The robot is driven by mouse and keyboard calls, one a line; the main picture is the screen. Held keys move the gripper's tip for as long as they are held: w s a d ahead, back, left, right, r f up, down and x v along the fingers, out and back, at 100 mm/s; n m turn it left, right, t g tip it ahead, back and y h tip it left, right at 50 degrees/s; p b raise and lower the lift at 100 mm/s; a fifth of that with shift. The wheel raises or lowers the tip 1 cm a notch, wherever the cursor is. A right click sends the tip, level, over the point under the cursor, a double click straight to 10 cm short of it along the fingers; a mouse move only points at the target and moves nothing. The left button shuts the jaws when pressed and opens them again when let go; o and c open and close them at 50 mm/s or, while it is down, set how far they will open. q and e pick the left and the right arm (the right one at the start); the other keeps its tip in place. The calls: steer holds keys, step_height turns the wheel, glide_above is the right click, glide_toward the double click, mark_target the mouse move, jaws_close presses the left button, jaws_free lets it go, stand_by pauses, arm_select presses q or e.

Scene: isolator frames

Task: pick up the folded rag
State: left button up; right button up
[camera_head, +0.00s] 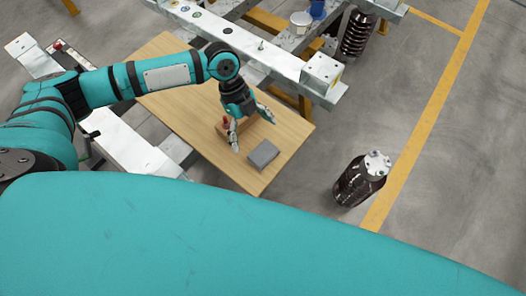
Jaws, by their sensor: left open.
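The folded rag (263,155) is a small flat grey rectangle lying on the wooden board (190,128), near its front right edge. My left gripper (253,134) is open above the board, just behind and to the left of the rag. Its fingers are spread and it appears apart from the rag. A small brown and red object (226,124) lies at the gripper's left finger and is partly hidden by it. My right gripper is not in view.
White metal beams (238,38) run behind and beside the board. A dark ribbed insulator (360,181) stands on the floor to the right, and another (358,34) is at the back. A white can (300,22) and a blue object (317,9) sit at the back. Yellow lines mark the open floor at right.

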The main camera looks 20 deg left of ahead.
mark_target(263, 152)
arm_select(q)
steer(key=x, duration=0.3)
steer(key=shift+w+a+f, duration=0.1)
steer(key=shift+w, duration=0.2)
steer(key=shift+s+f, duration=0.1)
steer(key=shift+f, duration=0.25)
steer(key=shift+s+d+f+p, duration=0.25)
steer(key=shift+d+p, duration=0.2)
steer(key=shift+d, duration=0.05)
steer(key=p+x, duration=0.1)
steer(key=x, duration=0.2)
steer(key=shift+d+f, duration=0.2)
steer(key=shift+f, duration=0.2)
steer(key=shift+d+f, duration=0.15)
steer(key=shift+f, duration=0.25)
steer(key=shift+s, duration=0.1)
steer(key=c, duration=1)
